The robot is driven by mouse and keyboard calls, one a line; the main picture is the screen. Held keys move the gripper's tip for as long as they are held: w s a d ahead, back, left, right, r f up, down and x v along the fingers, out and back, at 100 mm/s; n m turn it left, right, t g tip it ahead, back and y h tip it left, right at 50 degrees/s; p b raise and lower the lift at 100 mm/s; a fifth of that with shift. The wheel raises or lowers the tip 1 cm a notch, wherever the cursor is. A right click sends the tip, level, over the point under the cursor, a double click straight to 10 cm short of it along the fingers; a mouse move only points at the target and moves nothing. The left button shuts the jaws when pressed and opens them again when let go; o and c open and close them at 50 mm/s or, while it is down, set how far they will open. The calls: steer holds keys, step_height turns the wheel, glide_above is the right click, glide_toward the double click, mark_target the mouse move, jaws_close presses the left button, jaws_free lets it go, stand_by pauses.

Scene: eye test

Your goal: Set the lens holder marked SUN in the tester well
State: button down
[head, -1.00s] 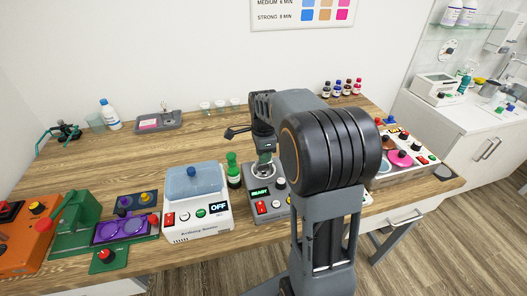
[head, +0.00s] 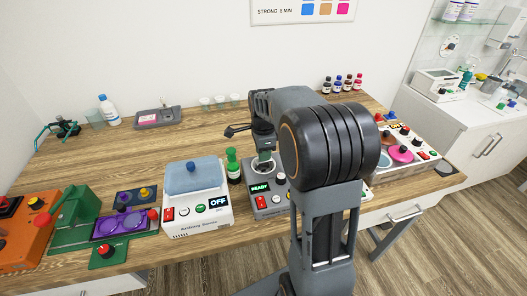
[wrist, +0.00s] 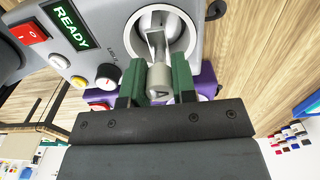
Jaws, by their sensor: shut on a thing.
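The grey tester (head: 268,206) stands at the front of the table and its display reads READY. Its round well (wrist: 190,42), a pale ring, lies ahead of my fingers in the wrist view. My gripper (wrist: 160,82) has green fingertips, shut on a small grey holder (wrist: 157,48). The holder overlaps the well opening in the wrist view; I cannot tell whether it is seated or just above. No SUN mark on it is legible. In the head view my arm hides part of the tester, and the holder is not clear there.
A green-capped bottle (head: 233,166) stands close left of the tester. Left of it is a white machine with a blue lid (head: 195,178), display OFF. A purple item (wrist: 207,80) lies beside the fingers. A white unit with coloured discs (head: 402,153) is at right. Bare wood lies behind.

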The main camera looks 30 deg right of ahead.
steer(key=shift+f, duration=0.25)
stand_by(0.7)
steer(key=c, duration=0.8)
jaws_free()
steer(key=shift+c, duration=0.2)
steer(key=shift+o, duration=0.4)
steer(key=shift+o, duration=1.2)
steer(key=shift+r+p, duration=2.3)
steer(key=shift+r, duration=0.75)
steer(key=shift+f, duration=0.1)
